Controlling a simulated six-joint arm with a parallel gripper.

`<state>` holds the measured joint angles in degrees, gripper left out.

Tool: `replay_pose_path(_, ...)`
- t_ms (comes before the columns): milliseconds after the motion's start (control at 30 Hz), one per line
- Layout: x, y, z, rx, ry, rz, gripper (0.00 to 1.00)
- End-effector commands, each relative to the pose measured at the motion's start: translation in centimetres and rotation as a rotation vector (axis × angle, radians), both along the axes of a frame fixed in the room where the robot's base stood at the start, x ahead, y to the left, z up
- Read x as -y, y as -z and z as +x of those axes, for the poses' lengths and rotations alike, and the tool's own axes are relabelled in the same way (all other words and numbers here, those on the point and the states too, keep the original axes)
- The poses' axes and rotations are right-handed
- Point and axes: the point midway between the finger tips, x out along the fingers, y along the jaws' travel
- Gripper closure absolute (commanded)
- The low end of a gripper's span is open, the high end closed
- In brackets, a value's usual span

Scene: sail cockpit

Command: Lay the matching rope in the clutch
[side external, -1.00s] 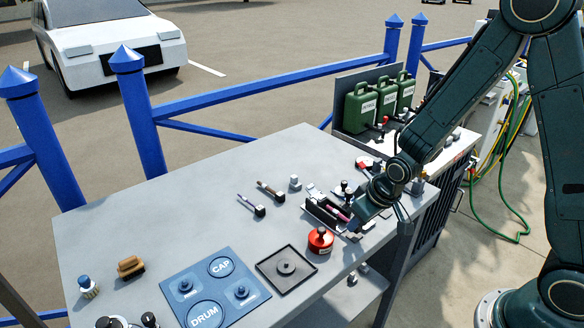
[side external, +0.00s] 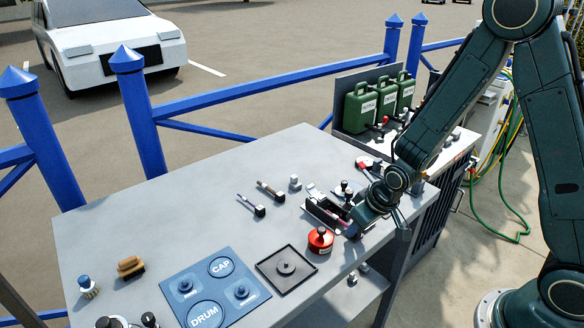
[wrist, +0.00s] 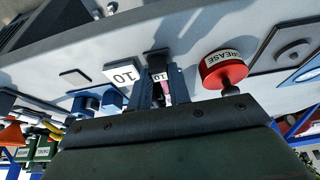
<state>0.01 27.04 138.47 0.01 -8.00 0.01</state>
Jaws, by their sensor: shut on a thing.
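My gripper (wrist: 160,92) points down at the bench in the wrist view. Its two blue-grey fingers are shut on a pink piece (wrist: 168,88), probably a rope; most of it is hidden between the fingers. A small dark block with a white "10" label (wrist: 158,75) sits just beyond the fingertips. In the side view a dark open-topped holder (side external: 325,212), perhaps the clutch, lies on the bench just left of my gripper (side external: 352,228). I cannot tell whether the pink piece touches it.
A red grease can (wrist: 224,72) stands close to the right of my fingers in the wrist view. A white "10" plate (wrist: 123,74) and blue parts (wrist: 88,102) are at the left. A black tray (side external: 287,268) and blue mat (side external: 214,288) lie nearer the camera.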

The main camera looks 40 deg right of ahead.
Motion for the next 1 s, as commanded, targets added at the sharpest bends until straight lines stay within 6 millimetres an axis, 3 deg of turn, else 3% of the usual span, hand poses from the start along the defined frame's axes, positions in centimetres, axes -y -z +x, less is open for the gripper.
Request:
replay_pose_path(133,0.0,0.24,-0.02,0.0,0.0,0.0,1.0)
replay_pose_path(167,0.0,0.24,-0.01,0.0,0.0,0.0,0.79)
replay_pose_path(300,0.01,0.22,-0.01,0.0,0.0,0.0,0.55)
replay_pose_path(500,0.12,0.22,0.0,0.0,0.002,-0.004,0.55)
replay_pose_path(633,0.2,0.22,-0.01,0.0,0.003,-0.005,0.49)
replay_pose_path(967,0.3,-0.07,0.04,0.002,0.005,-0.006,0.5)
replay_pose_path(1000,0.29,-0.22,0.05,0.002,0.005,-0.006,0.44)
